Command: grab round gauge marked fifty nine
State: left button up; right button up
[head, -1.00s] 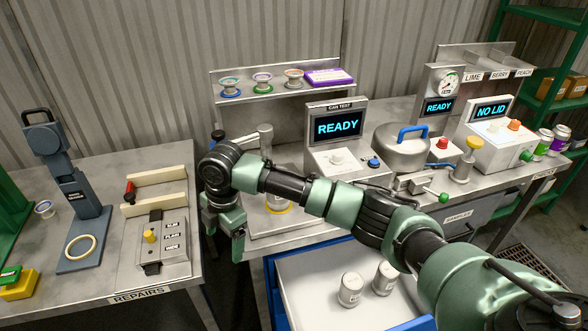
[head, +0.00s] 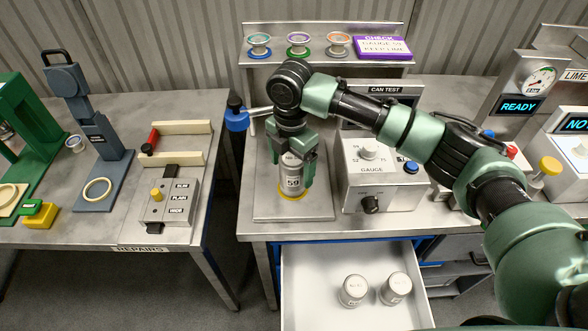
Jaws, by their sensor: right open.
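The round gauge marked 59 (head: 292,184), a grey cylinder with a yellow band at its base, stands upright on the metal plate of the can test bench. My right gripper (head: 293,163) points down over it, open, with its fingers about the gauge's upper part. The label 59 faces me below the fingers. The gauge's top is partly hidden by the gripper, and I cannot tell whether the fingers touch it. My left gripper is not in view.
The can test box (head: 378,172) stands just right of the gauge. A blue-ended lever (head: 236,119) is to its left. Below, an open drawer (head: 312,270) holds two grey cylinders (head: 354,290). A shelf with small spools and a purple card (head: 383,47) is behind.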

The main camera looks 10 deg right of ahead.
jog(key=f, duration=0.2)
jog(key=f+p, duration=0.1)
jog(key=f, duration=0.1)
jog(key=shift+s+d, duration=0.1)
jog(key=shift+d, duration=0.1)
jog(key=shift+a+f, duration=0.1)
jog(key=shift+f, duration=0.2)
jog(key=c, duration=1.6)
jog(key=shift+c, duration=1.1)
jog(key=shift+r, duration=0.15)
